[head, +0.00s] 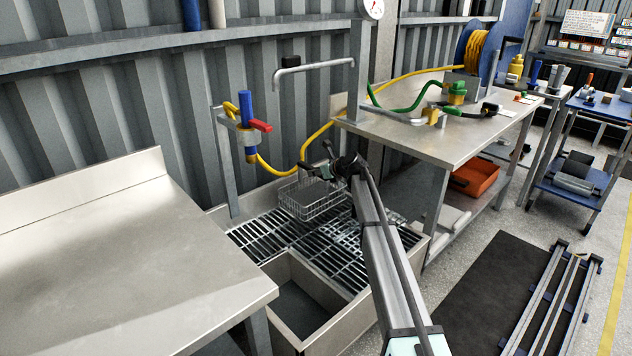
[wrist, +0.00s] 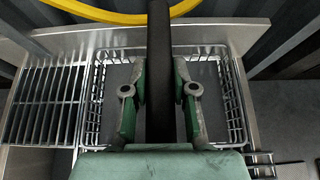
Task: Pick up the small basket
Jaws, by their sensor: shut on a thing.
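The small basket (head: 310,212) is a wire basket with a flat grey inside, at the sink's grating in the head view. In the wrist view its wire walls (wrist: 236,100) show on both sides of my gripper (wrist: 160,90). My gripper, in the head view (head: 331,172), is over the basket. Its green-padded fingers are shut on a dark bar (wrist: 159,45) that runs across above the basket, seemingly its handle. Where the bar joins the basket is hidden. I cannot tell if the basket touches the grating.
The slatted grating (head: 265,237) lies around the basket, with an open basin (head: 300,305) in front. A yellow hose (head: 318,135) passes behind. A bare steel table (head: 110,260) stands left, a workbench (head: 450,140) right. A tap-like pipe (head: 312,66) overhangs from the post.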

